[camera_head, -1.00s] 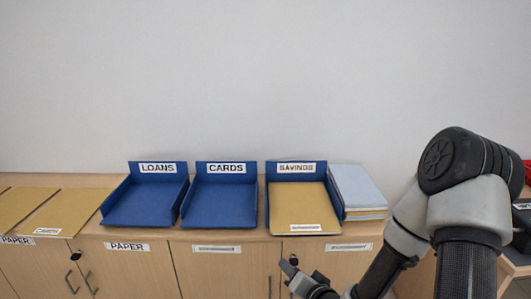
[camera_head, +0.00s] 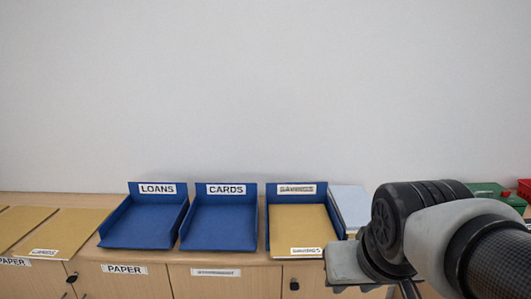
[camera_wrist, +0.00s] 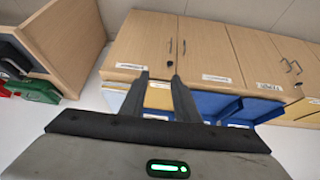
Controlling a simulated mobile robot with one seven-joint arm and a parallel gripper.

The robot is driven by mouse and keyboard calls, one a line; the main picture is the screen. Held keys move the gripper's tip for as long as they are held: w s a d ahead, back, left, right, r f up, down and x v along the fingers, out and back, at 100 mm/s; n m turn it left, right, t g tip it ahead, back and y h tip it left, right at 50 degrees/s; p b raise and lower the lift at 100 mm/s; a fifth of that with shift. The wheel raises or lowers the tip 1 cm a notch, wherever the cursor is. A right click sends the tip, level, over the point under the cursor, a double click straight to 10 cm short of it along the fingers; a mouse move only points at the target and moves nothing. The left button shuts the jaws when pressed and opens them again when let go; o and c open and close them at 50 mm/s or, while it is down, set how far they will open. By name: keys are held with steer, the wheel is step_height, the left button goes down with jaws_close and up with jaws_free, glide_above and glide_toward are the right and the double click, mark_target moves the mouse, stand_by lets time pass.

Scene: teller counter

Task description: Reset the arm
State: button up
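My gripper shows in the wrist view (camera_wrist: 161,77). Its two dark fingers stand apart with nothing held between them, so it is open and empty. The furniture appears turned over in that view, with the trays and cabinet doors beyond the fingertips. In the head view my arm fills the lower right, raised and folded.
The counter (camera_head: 79,252) bears a blue LOANS tray (camera_head: 145,226), an empty CARDS tray (camera_head: 219,226) and a SAVINGS tray (camera_head: 273,190) holding a tan folder (camera_head: 298,224). A CARDS folder (camera_head: 62,230) lies left. White stacked papers (camera_head: 350,204) stand right. Red and green items are far right.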

steer(key=s+a, duration=0.1)
steer(key=s, duration=0.4)
step_height(320, 180, up, 23)
steer(key=p, duration=2.2)
steer(key=shift+w+g+p, duration=0.15)
steer(key=shift+g+p, duration=0.15)
